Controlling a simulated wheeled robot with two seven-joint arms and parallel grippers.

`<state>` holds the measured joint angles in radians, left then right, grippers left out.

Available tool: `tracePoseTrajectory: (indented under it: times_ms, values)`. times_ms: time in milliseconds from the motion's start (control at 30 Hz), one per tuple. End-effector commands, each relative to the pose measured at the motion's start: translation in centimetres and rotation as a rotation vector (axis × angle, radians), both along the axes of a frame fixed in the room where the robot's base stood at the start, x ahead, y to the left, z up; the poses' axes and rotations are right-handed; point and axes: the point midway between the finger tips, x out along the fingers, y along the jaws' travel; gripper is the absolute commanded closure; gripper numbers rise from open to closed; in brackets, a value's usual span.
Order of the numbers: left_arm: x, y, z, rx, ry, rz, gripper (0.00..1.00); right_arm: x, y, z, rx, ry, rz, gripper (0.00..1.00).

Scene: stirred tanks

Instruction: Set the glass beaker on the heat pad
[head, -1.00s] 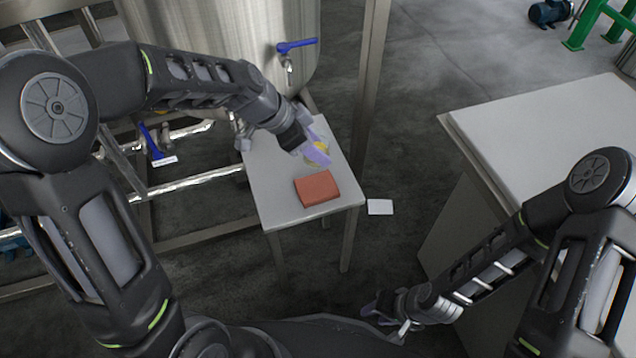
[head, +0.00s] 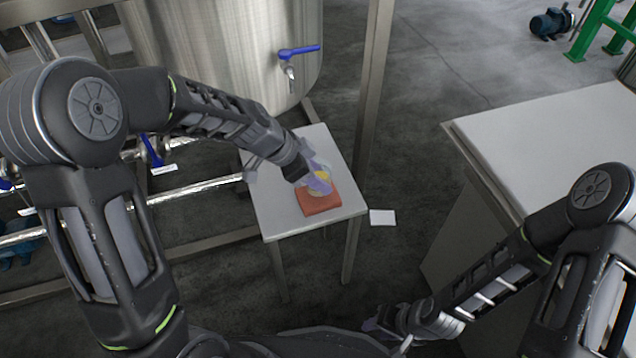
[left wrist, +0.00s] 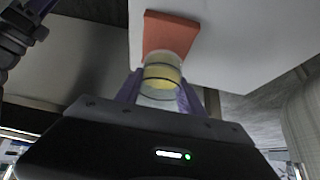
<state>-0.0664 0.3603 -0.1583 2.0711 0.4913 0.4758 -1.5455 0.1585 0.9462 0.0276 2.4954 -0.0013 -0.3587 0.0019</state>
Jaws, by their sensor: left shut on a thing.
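The glass beaker (head: 319,181) holds a yellow liquid. My left gripper (head: 316,185) is shut on it; in the left wrist view the beaker (left wrist: 162,76) sits between the purple fingers (left wrist: 158,95). The heat pad (head: 320,205) is a red-orange slab on the small white table, and it also shows beyond the beaker in the left wrist view (left wrist: 168,33). In the head view the beaker overlaps the back part of the pad. I cannot tell whether it touches the pad. My right gripper (head: 384,325) is low at the bottom of the head view, away from the table; its finger gap is unclear.
The small table (head: 275,215) has bare room left of the pad. A steel tank (head: 225,55) with a blue-handled valve (head: 298,51) stands behind it. A white card (head: 382,217) lies on the floor at right. A larger bench (head: 540,140) stands further right.

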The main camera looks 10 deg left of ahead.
Motion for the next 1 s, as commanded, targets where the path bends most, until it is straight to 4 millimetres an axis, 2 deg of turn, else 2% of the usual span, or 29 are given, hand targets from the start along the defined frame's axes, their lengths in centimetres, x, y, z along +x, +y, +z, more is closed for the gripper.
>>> tracePoseTrajectory:
  times_ms: [33, 133, 600, 633, 900, 1000]
  values:
    - [0.0, 0.0, -1.2, 0.0, 0.003, 0.002, 1.0, 0.0, 0.0, -0.6, 0.0, -0.001, -0.001, 0.64]
    - [0.0, 0.0, -2.4, -0.001, 0.003, 0.001, 1.0, 0.1, -0.1, -1.0, -0.001, -0.001, -0.003, 0.64]
    - [0.0, 0.0, -3.0, 0.0, 0.0, -0.001, 1.0, 0.2, -0.2, -1.5, -0.004, -0.004, -0.006, 0.64]
    - [0.0, 0.0, -3.0, 0.0, 0.0, -0.001, 0.54, 0.2, -0.2, -1.4, -0.004, -0.004, -0.006, 0.64]
    - [0.0, 0.0, -2.9, 0.001, 0.001, 0.0, 0.33, 0.2, -0.2, -1.3, -0.004, -0.004, -0.006, 0.64]
    - [0.0, 0.0, -2.9, 0.001, 0.001, 0.0, 0.33, 0.2, -0.2, -1.3, -0.004, -0.004, -0.006, 0.64]
